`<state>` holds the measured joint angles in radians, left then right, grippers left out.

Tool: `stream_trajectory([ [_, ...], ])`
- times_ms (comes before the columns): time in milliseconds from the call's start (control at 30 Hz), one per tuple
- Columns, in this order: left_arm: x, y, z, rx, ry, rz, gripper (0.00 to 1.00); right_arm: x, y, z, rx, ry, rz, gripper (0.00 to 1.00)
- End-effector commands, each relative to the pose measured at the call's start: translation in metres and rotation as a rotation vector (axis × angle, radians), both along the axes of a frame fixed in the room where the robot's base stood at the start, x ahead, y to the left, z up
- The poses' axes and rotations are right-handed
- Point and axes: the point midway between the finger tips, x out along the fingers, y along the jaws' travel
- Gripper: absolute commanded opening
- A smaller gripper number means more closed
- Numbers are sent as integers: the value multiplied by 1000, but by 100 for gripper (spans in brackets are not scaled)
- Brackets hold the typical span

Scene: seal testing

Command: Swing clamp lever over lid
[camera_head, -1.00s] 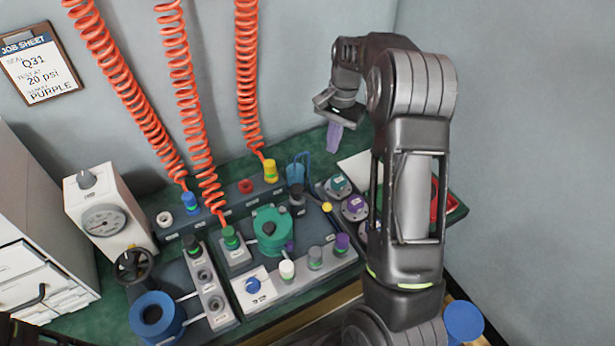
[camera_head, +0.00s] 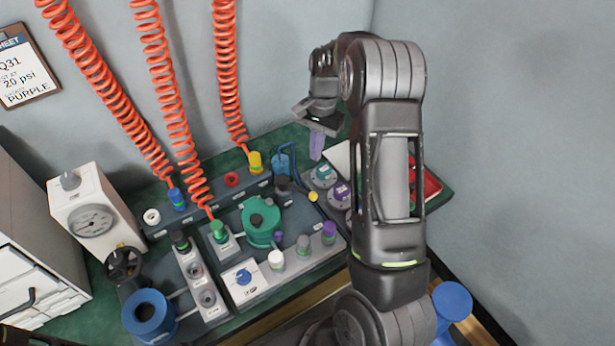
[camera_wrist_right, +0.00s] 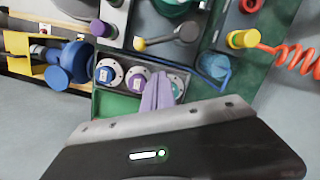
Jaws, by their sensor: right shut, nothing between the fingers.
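The clamp lever is a dark bar ending in a yellow knob (camera_head: 313,196), just right of the teal round chamber with its lid (camera_head: 262,222). In the right wrist view the grey lever (camera_wrist_right: 172,37) and its yellow knob (camera_wrist_right: 139,44) lie beyond my fingers, and the teal chamber (camera_wrist_right: 178,6) is cut by the top edge. My right gripper (camera_head: 317,146) has purple fingers, shut and empty, held above the back right of the bench, apart from the lever. The fingers also show in the right wrist view (camera_wrist_right: 157,92). My left gripper is not in view.
Round flanged parts (camera_head: 322,175) sit right of the lever. A purple-capped post (camera_head: 329,230) and a white one (camera_head: 276,259) stand in front. Orange coiled hoses (camera_head: 226,70) hang behind. A gauge box (camera_head: 95,215) and blue spool (camera_head: 149,312) are left.

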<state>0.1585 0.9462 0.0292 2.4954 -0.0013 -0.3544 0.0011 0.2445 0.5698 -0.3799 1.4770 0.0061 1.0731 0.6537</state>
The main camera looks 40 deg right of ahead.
Motion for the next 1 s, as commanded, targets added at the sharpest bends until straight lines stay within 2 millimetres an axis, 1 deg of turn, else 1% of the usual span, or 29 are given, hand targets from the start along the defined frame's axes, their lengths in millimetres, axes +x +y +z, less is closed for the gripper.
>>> stream_trajectory([
  [100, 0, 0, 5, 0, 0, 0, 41, -3, 4, -24, 2, 5, -1, 0],
  [267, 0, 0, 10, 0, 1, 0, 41, -5, 9, -56, 1, 4, -1, 0],
  [300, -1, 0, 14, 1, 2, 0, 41, -7, 17, -55, 2, 3, 1, 0],
  [400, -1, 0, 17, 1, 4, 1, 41, -11, 29, -63, 2, 1, 1, 0],
  [533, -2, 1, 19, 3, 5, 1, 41, -15, 38, -69, 1, 1, -1, 0],
  [700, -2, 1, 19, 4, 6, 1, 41, -15, 41, -73, -1, -1, -1, 0],
  [1000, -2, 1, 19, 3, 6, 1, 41, -15, 41, -73, -1, -1, -2, 0],
])
